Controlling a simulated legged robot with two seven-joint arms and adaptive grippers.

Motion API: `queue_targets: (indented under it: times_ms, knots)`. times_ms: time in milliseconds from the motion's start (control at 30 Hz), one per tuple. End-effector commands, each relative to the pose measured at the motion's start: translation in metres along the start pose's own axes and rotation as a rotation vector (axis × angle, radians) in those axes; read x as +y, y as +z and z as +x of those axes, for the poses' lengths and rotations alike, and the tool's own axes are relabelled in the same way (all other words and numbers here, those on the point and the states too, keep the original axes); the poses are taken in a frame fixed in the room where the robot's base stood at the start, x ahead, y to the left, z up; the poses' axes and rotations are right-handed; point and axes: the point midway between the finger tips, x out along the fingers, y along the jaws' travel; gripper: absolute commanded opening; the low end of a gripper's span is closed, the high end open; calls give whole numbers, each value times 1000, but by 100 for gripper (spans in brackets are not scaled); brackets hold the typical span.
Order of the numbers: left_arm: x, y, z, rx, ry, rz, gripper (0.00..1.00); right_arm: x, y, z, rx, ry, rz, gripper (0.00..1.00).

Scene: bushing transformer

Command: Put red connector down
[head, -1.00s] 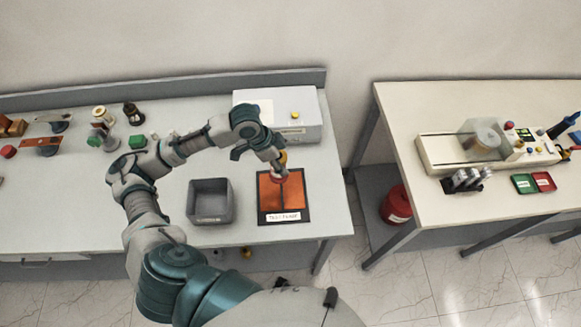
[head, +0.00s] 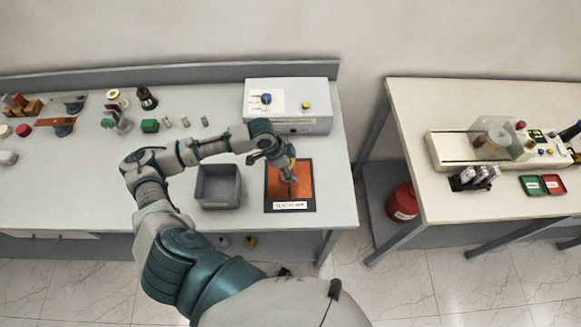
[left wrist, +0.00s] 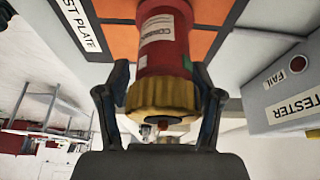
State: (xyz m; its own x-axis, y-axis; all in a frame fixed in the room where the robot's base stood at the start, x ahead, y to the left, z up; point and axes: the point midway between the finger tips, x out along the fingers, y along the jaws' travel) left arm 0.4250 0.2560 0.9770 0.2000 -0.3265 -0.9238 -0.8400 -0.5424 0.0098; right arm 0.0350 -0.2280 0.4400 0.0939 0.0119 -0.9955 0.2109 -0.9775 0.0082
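The red connector (left wrist: 165,42) with its gold ring (left wrist: 163,98) shows in the left wrist view, its far end against the orange test plate (left wrist: 112,40). My left gripper (left wrist: 161,95) has one finger on each side of the gold ring, close against it, and appears shut on it. In the head view my left gripper (head: 289,178) points down over the middle of the orange test plate (head: 275,190); the connector is mostly hidden there. Whether the connector bears fully on the plate is hard to tell. My right gripper is not in view.
A grey open bin (head: 217,188) stands left of the plate. The tester box (head: 288,105) stands behind it. Green and metal parts lie further left on the table (head: 100,180). A second table (head: 430,190) stands to the right across a gap.

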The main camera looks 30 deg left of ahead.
Motion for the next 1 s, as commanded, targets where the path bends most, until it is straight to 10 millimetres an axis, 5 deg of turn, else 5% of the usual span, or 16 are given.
queue_targets:
  times_ms: [467, 1000]
  knots:
    - [-4, 3, -13, 5, -2, -2, 80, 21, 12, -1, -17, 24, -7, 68]
    - [-2, 0, -114, 4, -3, 0, 80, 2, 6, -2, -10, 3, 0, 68]
